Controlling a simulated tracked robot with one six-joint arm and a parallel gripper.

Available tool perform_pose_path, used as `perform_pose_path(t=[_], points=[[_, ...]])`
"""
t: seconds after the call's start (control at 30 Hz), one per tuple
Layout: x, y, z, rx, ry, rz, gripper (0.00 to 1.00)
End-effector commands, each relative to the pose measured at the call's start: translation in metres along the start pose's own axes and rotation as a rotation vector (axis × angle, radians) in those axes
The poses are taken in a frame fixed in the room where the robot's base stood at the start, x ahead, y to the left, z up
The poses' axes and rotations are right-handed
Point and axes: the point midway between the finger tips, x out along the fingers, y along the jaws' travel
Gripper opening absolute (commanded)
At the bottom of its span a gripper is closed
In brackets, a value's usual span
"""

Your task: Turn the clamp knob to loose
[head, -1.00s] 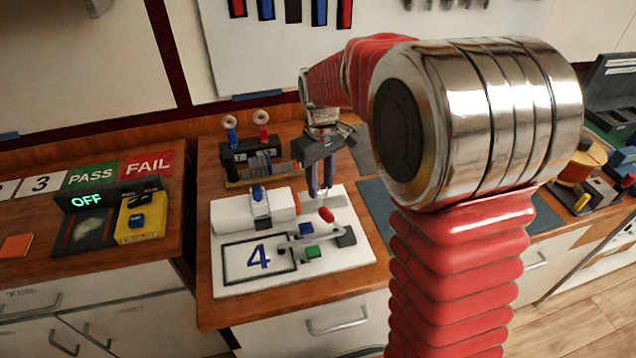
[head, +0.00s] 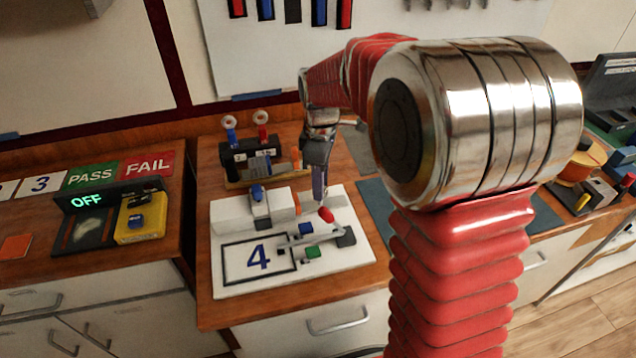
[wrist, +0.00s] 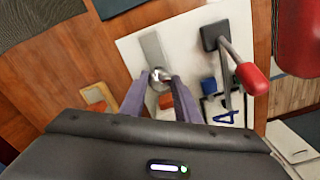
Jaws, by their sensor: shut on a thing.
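The clamp knob (wrist: 155,74) is a small metallic knob on a grey plate (wrist: 154,48), in the wrist view. My gripper (wrist: 160,84) has its two purple-grey fingers on either side of it, shut on it. In the head view my gripper (head: 319,198) points down at the back right of a white board (head: 232,287) marked 4, and the knob is hidden there. A red-tipped lever (head: 326,214) stands close to my fingertips; it also shows in the wrist view (wrist: 252,78), to the right of the knob.
Blue (head: 306,229) and green (head: 312,252) blocks sit on the board. A white housing with a blue lever (head: 257,193) stands at its back left. A black terminal block (head: 238,158) is behind. A display reading OFF (head: 92,200) and a yellow box (head: 140,220) are left.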

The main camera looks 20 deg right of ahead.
Motion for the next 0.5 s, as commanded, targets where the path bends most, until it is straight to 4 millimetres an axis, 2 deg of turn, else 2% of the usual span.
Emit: perform_pose_path(t=[0.33, 0.37, 0.5], points=[[-0.0031, 0.0029, -0.0024, -0.003, 0.007, 0.011, 0.07], [-0.0031, 0.0029, -0.0025, -0.003, 0.007, 0.011, 0.3], [-0.0023, 0.002, -0.0019, -0.003, 0.005, 0.008, 0.39]])
